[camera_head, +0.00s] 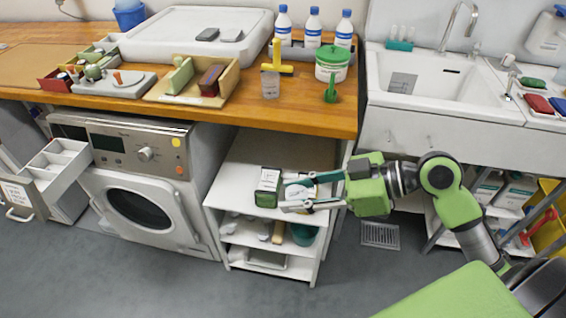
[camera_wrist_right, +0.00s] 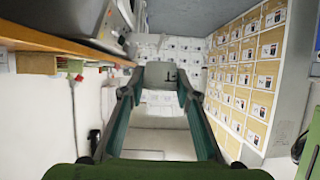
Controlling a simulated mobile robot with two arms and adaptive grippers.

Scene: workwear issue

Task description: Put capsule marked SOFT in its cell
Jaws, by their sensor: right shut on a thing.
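My right gripper (camera_head: 288,195) reaches in from the right, in front of the white shelf unit under the counter. It is shut on a small pale grey-white piece, which shows in the right wrist view (camera_wrist_right: 160,71) between the fingertips, with a dark mark too small to read. I cannot tell whether the mark says SOFT. An open white drawer (camera_head: 57,158) with several cells stands out left of the washing machine (camera_head: 140,200), well apart from the gripper. Any cell markings are not readable. My left gripper is not in view.
The wooden counter (camera_head: 290,118) overhangs behind, carrying trays, bottles and a green-lidded tub (camera_head: 332,64). Floor in front of the washer is clear.

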